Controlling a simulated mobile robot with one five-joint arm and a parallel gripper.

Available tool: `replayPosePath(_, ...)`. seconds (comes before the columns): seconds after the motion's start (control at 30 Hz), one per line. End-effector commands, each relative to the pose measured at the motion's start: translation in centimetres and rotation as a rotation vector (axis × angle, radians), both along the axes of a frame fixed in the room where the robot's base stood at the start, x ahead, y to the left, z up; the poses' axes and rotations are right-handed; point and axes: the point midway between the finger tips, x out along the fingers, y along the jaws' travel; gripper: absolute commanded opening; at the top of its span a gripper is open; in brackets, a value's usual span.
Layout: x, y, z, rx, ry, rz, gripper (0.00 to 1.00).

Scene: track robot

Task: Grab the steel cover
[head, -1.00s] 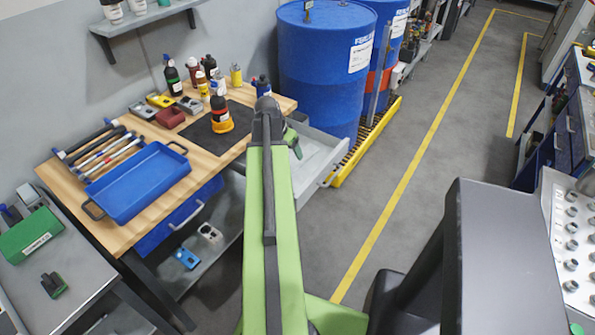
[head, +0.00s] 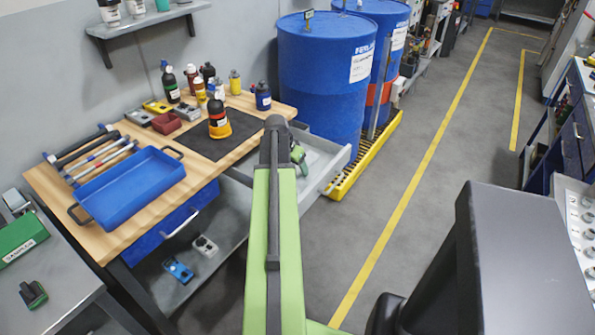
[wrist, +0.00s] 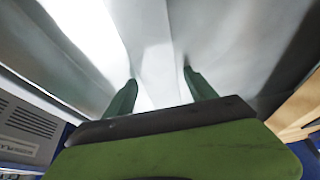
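Smooth, pale grey metal surfaces lie ahead of and between the fingers, with bright glare. I cannot tell whether these are a cover or the drawer itself.
A wooden bench (head: 98,228) holds a blue tray (head: 130,185), a dark mat (head: 240,128) and several bottles. Blue drums (head: 322,80) stand on a yellow-edged pallet (head: 372,157) behind the drawer. The floor (head: 400,240) to the right is clear.

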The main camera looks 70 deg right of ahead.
Motion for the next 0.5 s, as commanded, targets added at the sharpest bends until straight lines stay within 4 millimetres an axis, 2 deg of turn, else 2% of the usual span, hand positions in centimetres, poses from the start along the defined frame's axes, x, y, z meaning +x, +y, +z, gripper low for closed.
replayPosePath(0.03, -0.02, 0.0, 0.01, 0.0, 0.0, 0.0, 0.57)
replayPosePath(0.4, -0.06, 0.0, 0.01, 0.0, 0.001, -0.001, 0.09)
replayPosePath(0.47, -0.06, 0.0, 0.01, 0.0, 0.001, -0.001, 0.01)
replayPosePath(0.5, -0.08, 0.0, 0.01, 0.0, 0.001, -0.001, 0.0)
